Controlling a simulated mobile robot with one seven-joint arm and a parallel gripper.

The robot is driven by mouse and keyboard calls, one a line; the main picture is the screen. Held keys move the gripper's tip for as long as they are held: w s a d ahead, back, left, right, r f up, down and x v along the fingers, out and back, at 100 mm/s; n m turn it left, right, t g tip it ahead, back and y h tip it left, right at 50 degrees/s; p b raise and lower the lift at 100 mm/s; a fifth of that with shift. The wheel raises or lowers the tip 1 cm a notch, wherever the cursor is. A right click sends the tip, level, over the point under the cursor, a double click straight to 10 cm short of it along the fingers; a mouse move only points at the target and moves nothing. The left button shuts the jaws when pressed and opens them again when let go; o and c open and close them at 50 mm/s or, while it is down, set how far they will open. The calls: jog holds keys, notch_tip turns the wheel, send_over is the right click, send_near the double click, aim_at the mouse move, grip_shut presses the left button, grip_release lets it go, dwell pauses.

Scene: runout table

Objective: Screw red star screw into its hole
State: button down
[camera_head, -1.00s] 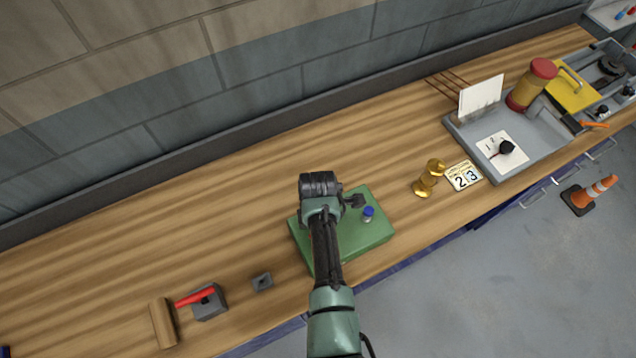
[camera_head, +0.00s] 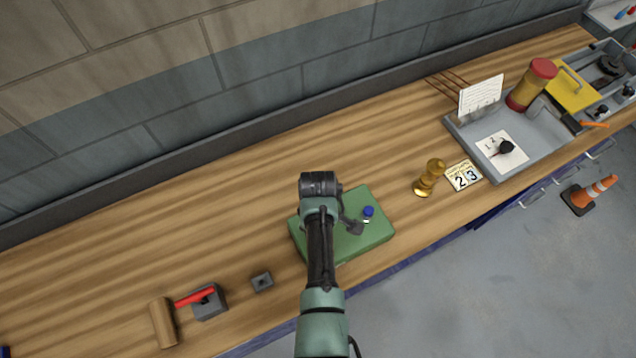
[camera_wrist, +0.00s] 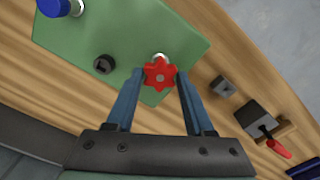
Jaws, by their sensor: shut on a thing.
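The red star screw (camera_wrist: 160,74) is in the wrist view, its head between the tips of my gripper (camera_wrist: 160,80). My gripper is shut on it. A shiny metal part shows just behind the star head, over the green block (camera_wrist: 133,30). I cannot tell how deep the screw sits or whether it is in a hole. In the head view, my gripper (camera_head: 353,227) is over the green block (camera_head: 378,231), and the red screw is hidden. A blue-headed screw (camera_head: 368,211) stands in the block; it also shows in the wrist view (camera_wrist: 55,8). A dark round fitting (camera_wrist: 104,64) is on the block.
A brass object (camera_head: 429,178) and number card (camera_head: 463,176) lie to the right. The wooden table behind is clear.

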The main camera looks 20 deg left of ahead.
jog(key=shift+m, duration=0.3)
jog(key=shift+m, duration=1.2)
jog(key=shift+c, duration=1.6)
grip_release()
